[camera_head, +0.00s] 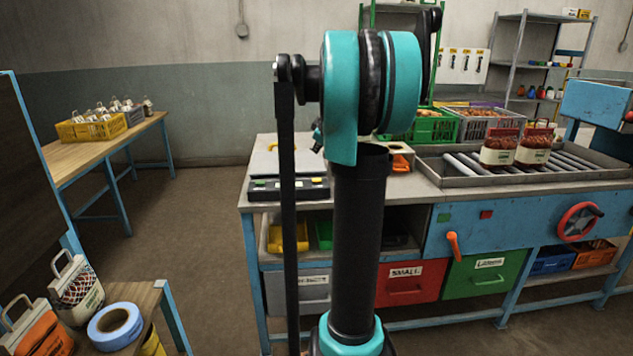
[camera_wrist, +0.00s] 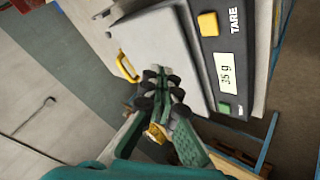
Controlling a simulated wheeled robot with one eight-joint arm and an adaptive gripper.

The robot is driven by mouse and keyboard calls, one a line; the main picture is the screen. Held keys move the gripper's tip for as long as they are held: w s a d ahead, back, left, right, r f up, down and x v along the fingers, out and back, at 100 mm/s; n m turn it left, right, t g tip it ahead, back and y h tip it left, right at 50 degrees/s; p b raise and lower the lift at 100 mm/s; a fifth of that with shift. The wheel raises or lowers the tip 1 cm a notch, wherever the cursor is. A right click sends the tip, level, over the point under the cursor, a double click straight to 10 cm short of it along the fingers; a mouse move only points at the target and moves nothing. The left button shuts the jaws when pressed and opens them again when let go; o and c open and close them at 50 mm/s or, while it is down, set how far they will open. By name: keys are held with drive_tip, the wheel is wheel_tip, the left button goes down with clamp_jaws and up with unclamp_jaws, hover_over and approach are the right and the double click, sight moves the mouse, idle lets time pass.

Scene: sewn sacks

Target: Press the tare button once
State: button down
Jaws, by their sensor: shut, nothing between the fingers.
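The scale's dark front panel (camera_wrist: 238,50) fills the upper right of the wrist view, with a pale weighing plate (camera_wrist: 165,45) beside it. The yellow button (camera_wrist: 208,24) sits by the word TARE. A lit display (camera_wrist: 226,70) appears to read 35 g, and a green button (camera_wrist: 224,108) lies below it. My gripper (camera_wrist: 160,85) is shut and empty; in the picture it overlaps the plate's edge, apart from the yellow button.
The bench (camera_head: 425,188) also carries a roller tray (camera_head: 465,165) with two filled sacks (camera_head: 500,147) and a green crate (camera_head: 430,126). A side table (camera_head: 108,304) at lower left holds sacks and blue tape (camera_head: 115,326). Open floor lies between the tables.

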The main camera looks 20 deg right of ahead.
sight(318, 180)
drive_tip(key=shift+f, duration=4.35)
drive_tip(key=shift+f, duration=0.15)
drive_tip(key=shift+f, duration=0.25)
drive_tip(key=shift+f, duration=0.45)
drive_tip(key=shift+r, duration=0.85)
drive_tip(key=shift+r, duration=2.5)
